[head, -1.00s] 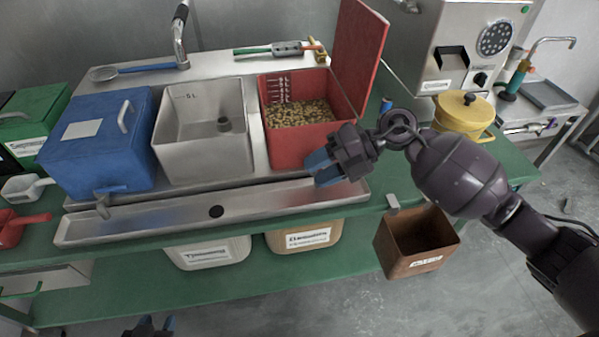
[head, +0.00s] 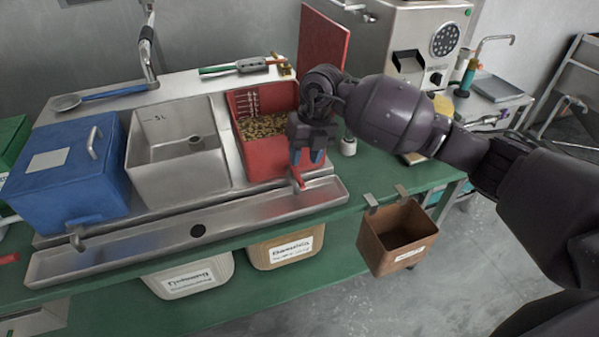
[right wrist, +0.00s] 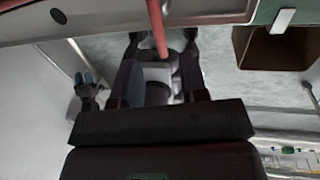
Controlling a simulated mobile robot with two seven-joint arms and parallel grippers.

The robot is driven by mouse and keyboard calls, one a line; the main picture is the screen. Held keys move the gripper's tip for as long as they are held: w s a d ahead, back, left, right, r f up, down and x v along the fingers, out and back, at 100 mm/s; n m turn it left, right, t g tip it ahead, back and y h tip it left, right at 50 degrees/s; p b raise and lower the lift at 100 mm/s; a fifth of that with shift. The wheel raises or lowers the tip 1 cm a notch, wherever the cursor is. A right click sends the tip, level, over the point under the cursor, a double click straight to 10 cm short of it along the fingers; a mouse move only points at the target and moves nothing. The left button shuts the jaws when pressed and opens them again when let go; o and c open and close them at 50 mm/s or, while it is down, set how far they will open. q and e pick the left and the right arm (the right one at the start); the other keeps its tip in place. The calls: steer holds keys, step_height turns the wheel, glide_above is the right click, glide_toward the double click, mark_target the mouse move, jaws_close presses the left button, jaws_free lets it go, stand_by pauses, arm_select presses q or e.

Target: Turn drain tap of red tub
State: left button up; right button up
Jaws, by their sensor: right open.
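The red tub (head: 272,158) stands at the right end of the steel sink, open and filled with beans. Its red drain tap (head: 298,180) sticks out from its front over the steel trough. My right gripper (head: 306,157) is open, fingers pointing down, just above the tap and in front of the tub's right corner. In the right wrist view the red tap (right wrist: 156,28) reaches down toward the space between the fingers; contact cannot be told. My left gripper is outside the head view; a blue-tipped gripper, seemingly my left one (right wrist: 84,78), shows small in the right wrist view.
A steel tub (head: 180,175) and a closed blue tub (head: 65,178) stand left of the red tub. The steel trough (head: 250,211) runs along the front. A brown bin (head: 385,256) hangs at the table edge, right of the trough. A small pale container (head: 348,147) stands beside my right gripper.

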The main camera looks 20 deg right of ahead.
mark_target(299, 177)
steer(key=shift+a+f, duration=0.2)
steer(key=shift+f, duration=0.65)
steer(key=shift+a+f, duration=0.15)
steer(key=shift+f, duration=0.75)
steer(key=shift+a+f, duration=0.2)
steer(key=shift+f, duration=0.65)
jaws_close()
